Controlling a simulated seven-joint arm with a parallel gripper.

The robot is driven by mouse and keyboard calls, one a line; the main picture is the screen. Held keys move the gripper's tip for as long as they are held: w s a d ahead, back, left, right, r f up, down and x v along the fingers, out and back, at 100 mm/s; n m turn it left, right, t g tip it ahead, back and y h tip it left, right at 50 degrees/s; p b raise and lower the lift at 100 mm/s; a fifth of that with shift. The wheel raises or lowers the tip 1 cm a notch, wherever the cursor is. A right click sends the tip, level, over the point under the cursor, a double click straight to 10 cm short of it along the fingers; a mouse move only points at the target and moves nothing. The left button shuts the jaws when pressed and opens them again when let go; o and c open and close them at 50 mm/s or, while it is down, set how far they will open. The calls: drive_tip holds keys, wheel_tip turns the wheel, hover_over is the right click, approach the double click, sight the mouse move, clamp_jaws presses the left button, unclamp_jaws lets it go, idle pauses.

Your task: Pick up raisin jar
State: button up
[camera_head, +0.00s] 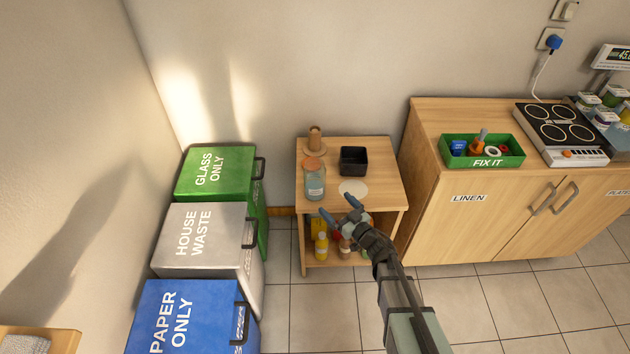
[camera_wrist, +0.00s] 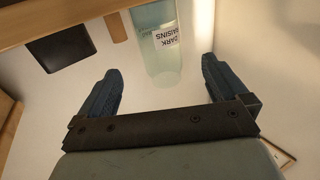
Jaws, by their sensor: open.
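The raisin jar (camera_head: 315,184) is a pale, see-through jar with an orange-brown top. It stands upright at the front left of the small wooden table. In the wrist view the jar (camera_wrist: 155,50) appears upside down, with a white label reading "DARK RAISINS". My gripper (camera_head: 338,208) is open and empty, at the table's front edge, just in front and to the right of the jar. In the wrist view the jar shows between the two blue fingers, beyond their tips. It looks apart from them.
A wooden object (camera_head: 315,139) stands behind the jar. A black square container (camera_head: 353,161) and a pale round disc (camera_head: 353,188) are to its right. Bottles (camera_head: 322,246) fill the shelf below. Bins (camera_head: 213,176) stand left; a cabinet (camera_head: 480,215) stands right.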

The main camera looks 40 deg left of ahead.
sight(321, 189)
drive_tip(key=a, duration=0.2)
drive_tip(key=w+a, duration=0.1)
drive_tip(key=a, duration=0.4)
drive_tip(key=shift+w+a, duration=0.2)
drive_tip(key=shift+w, duration=0.1)
drive_tip(key=shift+w+a+r, duration=0.1)
drive_tip(key=shift+w+a, duration=0.1)
drive_tip(key=shift+a, duration=0.7)
drive_tip(key=shift+w+a+r, duration=0.1)
drive_tip(key=shift+w+a, duration=0.05)
drive_tip(key=shift+a, duration=0.8)
drive_tip(key=shift+w+a, duration=0.2)
drive_tip(key=shift+a, duration=0.7)
drive_tip(key=shift+c, duration=0.4)
drive_tip(key=c, duration=1.1)
drive_tip(key=shift+r, duration=0.1)
